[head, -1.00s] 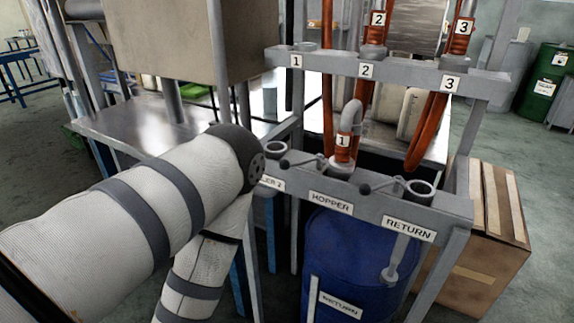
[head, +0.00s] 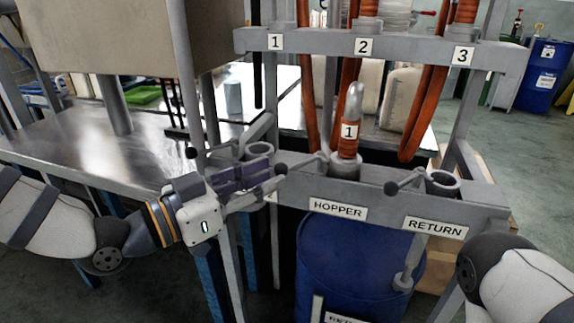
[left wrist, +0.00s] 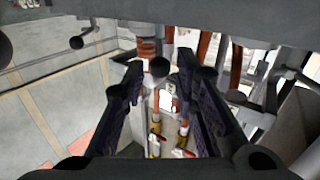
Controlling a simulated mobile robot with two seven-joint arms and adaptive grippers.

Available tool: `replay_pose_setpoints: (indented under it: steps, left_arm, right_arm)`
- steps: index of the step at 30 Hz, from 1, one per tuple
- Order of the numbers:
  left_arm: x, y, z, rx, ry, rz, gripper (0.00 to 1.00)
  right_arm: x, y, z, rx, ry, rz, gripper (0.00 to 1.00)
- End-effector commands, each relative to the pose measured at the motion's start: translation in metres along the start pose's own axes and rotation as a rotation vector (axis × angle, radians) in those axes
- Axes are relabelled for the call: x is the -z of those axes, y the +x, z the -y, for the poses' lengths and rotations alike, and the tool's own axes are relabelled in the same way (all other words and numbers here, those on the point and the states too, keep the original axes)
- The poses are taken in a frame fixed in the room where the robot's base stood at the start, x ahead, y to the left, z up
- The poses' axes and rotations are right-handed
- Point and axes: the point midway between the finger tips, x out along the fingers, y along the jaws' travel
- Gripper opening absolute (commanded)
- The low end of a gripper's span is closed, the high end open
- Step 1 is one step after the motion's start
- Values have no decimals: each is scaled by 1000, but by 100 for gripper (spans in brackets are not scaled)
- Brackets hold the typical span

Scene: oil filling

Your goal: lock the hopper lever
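The hopper socket (head: 345,168) sits above the HOPPER label (head: 338,209), with orange hose 1 (head: 347,142) plugged into it. The hopper lever's black ball knob (head: 280,168) sticks out to the left of the socket. My left gripper (head: 272,182) reaches in from the left, its fingertips close to this knob. In the left wrist view the gripper's dark fingers (left wrist: 160,78) are apart, with a black ball knob (left wrist: 160,67) showing between their tips. I cannot tell whether they touch it. My right arm shows at the lower right; its gripper is out of view.
The RETURN socket (head: 443,183) is open, with its own lever knob (head: 391,188). Another open socket (head: 259,150) is just behind my left gripper. A grey rail (head: 400,50) carries numbered hoses above. A blue drum (head: 350,260) stands below.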

Motion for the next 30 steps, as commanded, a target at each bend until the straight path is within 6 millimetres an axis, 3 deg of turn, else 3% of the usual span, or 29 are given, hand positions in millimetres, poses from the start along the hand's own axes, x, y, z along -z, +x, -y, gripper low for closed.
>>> replay_pose_setpoints:
  steps: [6, 12, 20, 21, 24, 30]
  left_arm:
    - [-2, 55, -1, -1, -1, 2, 26]
    - [-2, 81, 0, 1, -3, 2, 26]
    - [-1, 84, 0, 1, -4, 3, 26]
    - [-1, 84, 0, 1, -4, 3, 24]
    - [-1, 84, 0, 1, -4, 3, 2]
    - [-1, 84, 0, 2, -4, 3, 0]
  right_arm:
    - [-1, 4, 0, 0, -1, 9, 56]
    - [-2, 6, 0, 0, -1, 11, 56]
    - [-1, 5, 0, 0, -1, 11, 56]
    - [-1, 5, 0, 0, -1, 11, 56]
    - [-1, 5, 0, 0, -1, 11, 56]
    - [-1, 5, 0, 0, -1, 11, 56]
